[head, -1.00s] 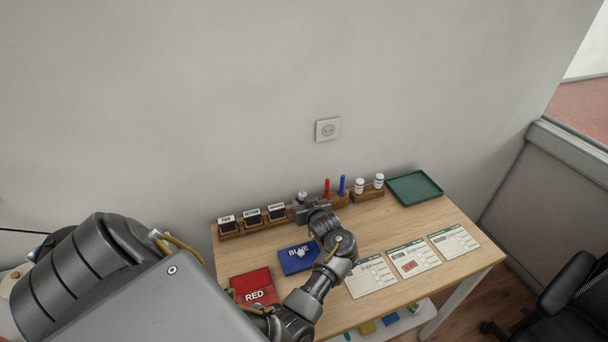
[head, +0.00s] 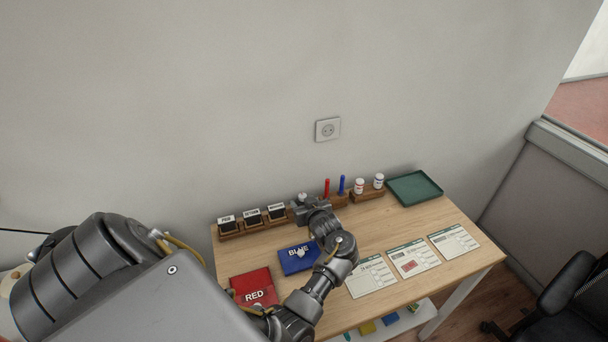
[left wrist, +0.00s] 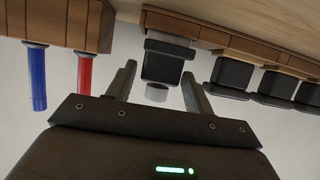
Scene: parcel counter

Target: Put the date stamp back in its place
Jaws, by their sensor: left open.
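The date stamp, black with a pale round knob, shows in the left wrist view (left wrist: 163,63), where the picture is upside down. It stands upright at the wooden rack (left wrist: 185,28), its foot at the wood. My left gripper (left wrist: 159,74) is open, with one finger on each side of the stamp's knob and gaps showing between. In the head view my left gripper (head: 306,210) is at the right end of the stamp rack (head: 240,232); the pale knob (head: 302,197) shows just behind it, and the stamp's body is hidden. My right gripper is not in view.
Several labelled black stamps (head: 252,216) stand left in the rack. Red (head: 327,188) and blue (head: 341,185) markers stand close on the right. Further right are two white bottles (head: 360,186) and a green tray (head: 414,187). Blue (head: 296,259) and red (head: 254,287) pads and printed forms lie in front.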

